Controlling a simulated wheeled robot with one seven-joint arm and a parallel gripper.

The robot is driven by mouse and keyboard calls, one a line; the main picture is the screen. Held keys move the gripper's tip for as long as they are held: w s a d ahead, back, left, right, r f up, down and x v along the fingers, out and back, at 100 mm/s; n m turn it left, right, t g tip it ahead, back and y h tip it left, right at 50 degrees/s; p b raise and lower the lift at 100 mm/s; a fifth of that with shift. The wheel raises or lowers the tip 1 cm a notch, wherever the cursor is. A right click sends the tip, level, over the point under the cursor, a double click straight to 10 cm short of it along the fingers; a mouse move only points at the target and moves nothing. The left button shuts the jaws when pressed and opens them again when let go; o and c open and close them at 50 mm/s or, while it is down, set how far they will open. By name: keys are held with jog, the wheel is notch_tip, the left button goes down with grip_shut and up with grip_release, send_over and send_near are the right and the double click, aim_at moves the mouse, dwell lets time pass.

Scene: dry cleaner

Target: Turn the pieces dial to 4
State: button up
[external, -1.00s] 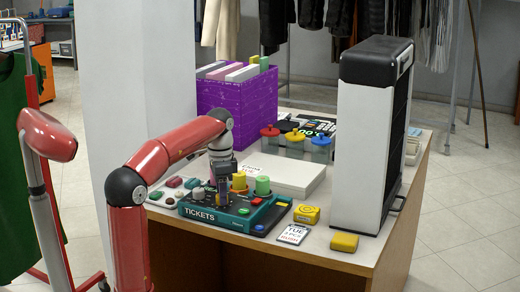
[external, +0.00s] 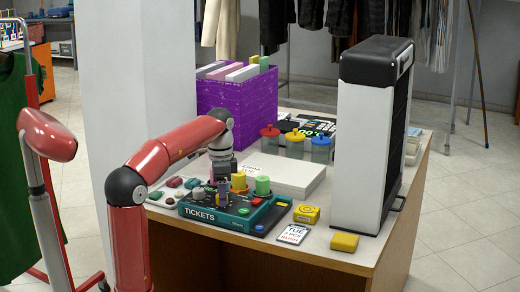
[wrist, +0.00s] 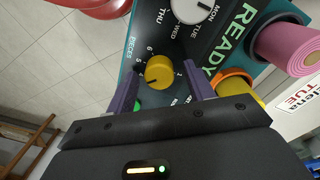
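The pieces dial (wrist: 159,72) is a yellow round knob on the dark panel of the teal ticket console (external: 206,217). My gripper (external: 223,194) points down over the console in the external view. In the wrist view, its two purple fingers (wrist: 160,80) stand apart on either side of the dial, with gaps visible. I cannot tell how far above the panel the fingertips are.
A white day dial (wrist: 193,8) sits beside the pieces dial. Yellow (external: 239,181) and green (external: 262,185) rolls stand at the console's back. A printed card (external: 293,234), yellow tape measure (external: 306,214) and yellow block (external: 344,242) lie to the right.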

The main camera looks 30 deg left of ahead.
jog(key=shift+w+a+r, duration=0.1)
jog(key=shift+r, duration=3.8)
jog(key=s+f+n+t+b, duration=0.2)
jog(key=s+f+t, duration=0.1)
jog(key=s+f, duration=0.75)
jog(key=s+a+f+n+t+p, duration=0.2)
jog(key=a+f+n, duration=0.3)
jog(key=f+n, duration=0.4)
jog(key=shift+s+a+f+t, duration=0.2)
jog(key=shift+s+f+t, duration=0.35)
jog(key=shift+f, duration=0.2)
